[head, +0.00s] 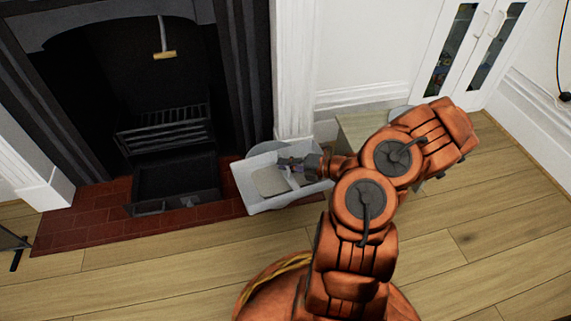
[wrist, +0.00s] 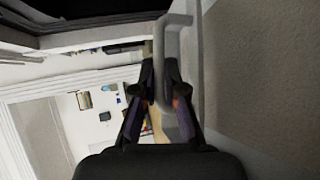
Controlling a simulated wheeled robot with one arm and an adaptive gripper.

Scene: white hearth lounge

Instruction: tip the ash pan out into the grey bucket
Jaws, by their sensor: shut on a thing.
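The ash pan (head: 240,189) is a pale grey rectangular tray held up in front of the right side of the fireplace. A flat beige-grey patch, which looks like ash, shows inside it. My gripper (head: 307,167) is shut on the pan's handle at its right side. In the wrist view the fingers (wrist: 160,88) close around the grey handle bar, and the pan (wrist: 262,80) fills the right side. A grey rounded rim (head: 262,149) shows just behind the pan and may be the grey bucket; most of it is hidden.
The fireplace holds a black grate (head: 165,138) above a red brick hearth (head: 85,220). A pale wooden stand (head: 362,128) is partly behind my arm. A white glazed cabinet (head: 484,40) stands at the back right. Wooden floor is open in front.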

